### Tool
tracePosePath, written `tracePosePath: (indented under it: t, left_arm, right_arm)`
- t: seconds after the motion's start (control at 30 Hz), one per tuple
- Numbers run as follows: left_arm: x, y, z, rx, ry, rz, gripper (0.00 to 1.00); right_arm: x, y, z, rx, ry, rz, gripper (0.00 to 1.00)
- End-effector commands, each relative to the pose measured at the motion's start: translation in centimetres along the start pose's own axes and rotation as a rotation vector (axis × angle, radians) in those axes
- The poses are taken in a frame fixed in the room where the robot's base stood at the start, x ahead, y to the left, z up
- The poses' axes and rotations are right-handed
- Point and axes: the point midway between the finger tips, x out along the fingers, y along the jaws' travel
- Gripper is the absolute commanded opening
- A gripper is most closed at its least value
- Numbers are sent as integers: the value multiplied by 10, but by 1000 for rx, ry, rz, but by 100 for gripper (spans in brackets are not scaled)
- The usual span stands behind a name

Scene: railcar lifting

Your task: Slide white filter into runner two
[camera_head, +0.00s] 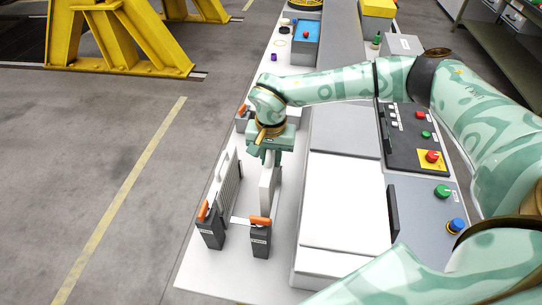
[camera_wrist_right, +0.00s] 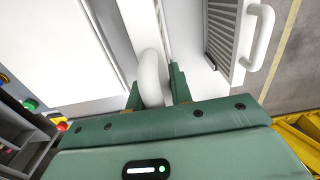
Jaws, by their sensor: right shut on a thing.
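My right gripper (camera_head: 270,153) points down over the long bench and is shut on a white filter (camera_head: 267,190), which hangs upright below it. In the right wrist view the gripper (camera_wrist_right: 158,90) has its fingers around the filter's rounded white handle (camera_wrist_right: 151,75). A second filter with a grey slatted face (camera_head: 229,182) stands to the left, apart from the held one. Dark end blocks with orange clips stand at the near end, one left (camera_head: 210,232) and one right (camera_head: 260,240). I cannot tell which runner is number two, or whether the held filter touches a runner. My left gripper is out of view.
A white raised panel (camera_head: 345,205) lies to the right on the bench, with a control box with coloured buttons (camera_head: 415,140) beyond it. A blue case (camera_head: 305,42) is at the far end. Yellow steel stands (camera_head: 120,35) are on the floor at left.

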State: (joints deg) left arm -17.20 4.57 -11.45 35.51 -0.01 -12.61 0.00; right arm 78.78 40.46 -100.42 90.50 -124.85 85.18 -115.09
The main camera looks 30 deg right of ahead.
Motion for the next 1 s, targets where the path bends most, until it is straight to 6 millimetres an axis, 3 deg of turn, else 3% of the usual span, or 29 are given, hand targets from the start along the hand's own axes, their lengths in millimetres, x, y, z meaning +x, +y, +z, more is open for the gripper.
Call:
tracePosePath:
  t: [1.0]
  left_arm:
    - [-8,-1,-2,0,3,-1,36]
  right_arm:
    - [0,0,0,0,0,0,0]
